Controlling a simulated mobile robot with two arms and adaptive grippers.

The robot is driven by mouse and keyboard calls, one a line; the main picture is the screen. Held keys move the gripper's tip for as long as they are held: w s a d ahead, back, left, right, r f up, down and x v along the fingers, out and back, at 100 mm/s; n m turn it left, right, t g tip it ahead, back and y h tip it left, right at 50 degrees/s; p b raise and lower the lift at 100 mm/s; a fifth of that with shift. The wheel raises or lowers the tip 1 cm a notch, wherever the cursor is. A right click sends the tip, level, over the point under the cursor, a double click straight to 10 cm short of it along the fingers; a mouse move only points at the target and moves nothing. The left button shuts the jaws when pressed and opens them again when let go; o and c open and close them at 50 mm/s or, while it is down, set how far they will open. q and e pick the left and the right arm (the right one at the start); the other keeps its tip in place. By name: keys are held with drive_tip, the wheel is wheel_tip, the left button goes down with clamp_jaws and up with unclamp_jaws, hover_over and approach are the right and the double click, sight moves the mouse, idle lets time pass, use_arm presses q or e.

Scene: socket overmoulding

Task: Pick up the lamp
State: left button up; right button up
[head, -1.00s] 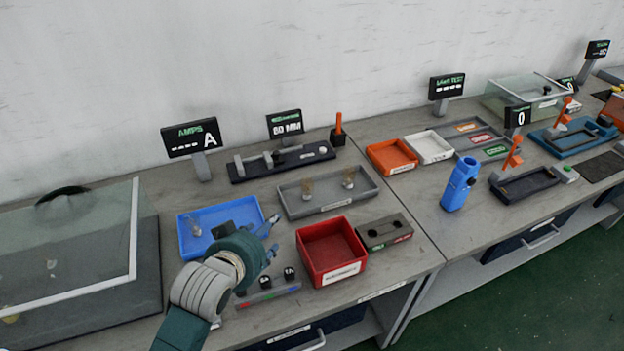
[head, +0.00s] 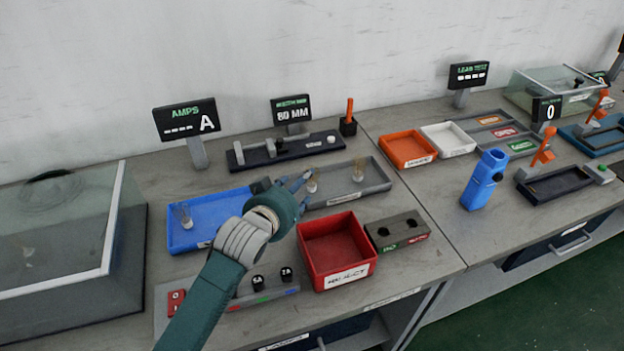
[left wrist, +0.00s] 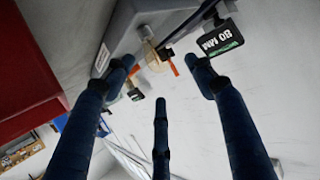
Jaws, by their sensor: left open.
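Small clear lamps with tan parts stand in trays. In the head view one lamp (head: 313,181) is at the left end of the grey tray (head: 345,200). Another lamp (head: 359,171) stands farther right in it. A third lamp (head: 185,215) is in the blue tray (head: 190,242). My left gripper (head: 299,184) is open, its fingertips just left of the nearest lamp in the grey tray. In the left wrist view a lamp (left wrist: 154,54) shows beyond and between the spread fingers (left wrist: 162,72). No contact is visible. My right gripper is not in view.
A red bin (head: 337,255) and a grey block with two holes (head: 397,232) stand in front of the grey tray. A dark gauge (head: 285,150) lies behind it, below the 80 MM display (head: 291,110). A glass-lidded box (head: 70,250) fills the left side.

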sight(312, 180)
use_arm(q)
drive_tip(key=shift+p+x, duration=0.3)
drive_tip(key=shift+x, duration=3)
drive_tip(key=shift+d, duration=0.15)
drive_tip(key=shift+s, duration=0.1)
drive_tip(key=c, duration=1)
